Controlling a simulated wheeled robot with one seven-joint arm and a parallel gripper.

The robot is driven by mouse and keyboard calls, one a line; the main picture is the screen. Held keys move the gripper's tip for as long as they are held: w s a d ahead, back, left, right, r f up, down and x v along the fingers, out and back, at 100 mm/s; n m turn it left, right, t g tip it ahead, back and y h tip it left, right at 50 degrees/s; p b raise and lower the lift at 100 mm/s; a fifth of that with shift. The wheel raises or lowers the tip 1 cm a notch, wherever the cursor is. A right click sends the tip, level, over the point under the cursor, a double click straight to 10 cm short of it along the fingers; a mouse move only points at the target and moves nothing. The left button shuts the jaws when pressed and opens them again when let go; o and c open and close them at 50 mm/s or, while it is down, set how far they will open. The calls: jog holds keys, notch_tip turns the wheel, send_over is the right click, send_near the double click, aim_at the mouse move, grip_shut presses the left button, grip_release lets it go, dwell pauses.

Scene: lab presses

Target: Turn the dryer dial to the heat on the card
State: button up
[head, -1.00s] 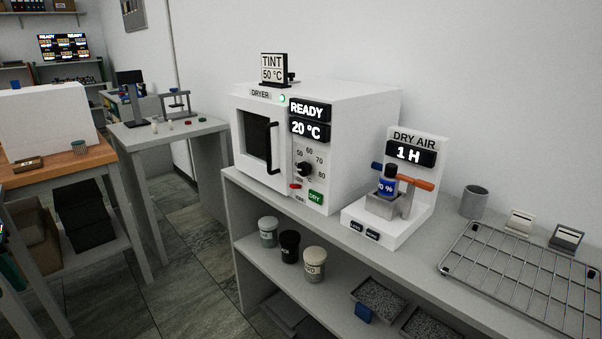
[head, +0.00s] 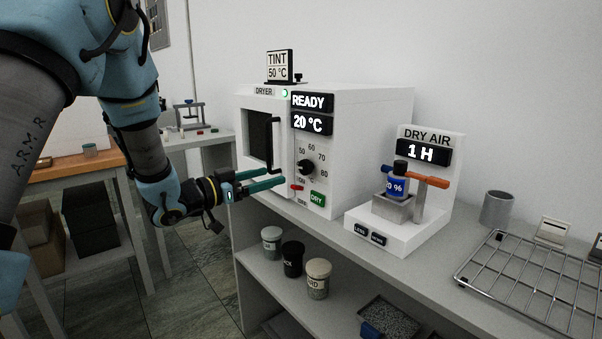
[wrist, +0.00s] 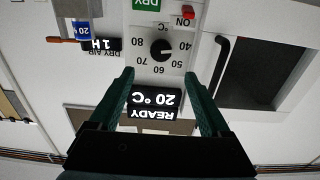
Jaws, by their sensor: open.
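The white dryer (head: 372,130) stands on the grey bench, its display reading READY and 20 °C. Its black dial (head: 306,167) is on the front panel below the display, ringed by numbers. The dial also shows upside down in the wrist view (wrist: 161,49), its pale mark seeming to point towards 40. The card (head: 279,66) on top of the dryer reads TINT 50 °C. My gripper (head: 281,177) is open and empty in front of the panel, left of and slightly below the dial in the head view. In the wrist view its green fingers (wrist: 159,75) are apart, with the dial beyond the gap.
The dryer's black door handle (head: 272,145) sticks out just left of the panel. A red switch (head: 296,187) and green DRY button (head: 317,198) sit below the dial. The dry air unit (head: 432,150), showing 1 H, stands to the right with a bottle.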

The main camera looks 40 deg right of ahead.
aim_at(303, 167)
jog(key=d+p, duration=0.1)
jog(key=d, duration=0.6)
jog(key=d+p, duration=0.1)
jog(key=d, duration=0.2)
jog(key=shift+s+d+p, duration=0.15)
jog(key=shift+s+p, duration=0.1)
jog(key=shift+p, duration=0.05)
grip_shut()
